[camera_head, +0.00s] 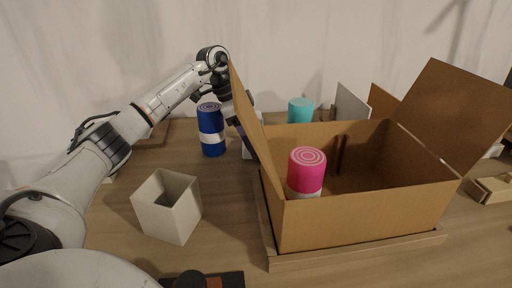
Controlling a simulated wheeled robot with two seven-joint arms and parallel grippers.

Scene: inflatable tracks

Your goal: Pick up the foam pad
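I cannot pick out a foam pad with certainty in the head view. My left gripper (230,108) reaches in from the left and points down beside the left flap of the cardboard box. The flap hides part of it, so its fingers and anything between them cannot be made out. My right gripper is not in view.
An open cardboard box (360,222) on a low wooden base (350,252) holds a pink can (306,172). A blue can (211,130), a teal can (300,111) and an open whitish container (168,212) stand around it. A small wooden piece (492,188) lies at right.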

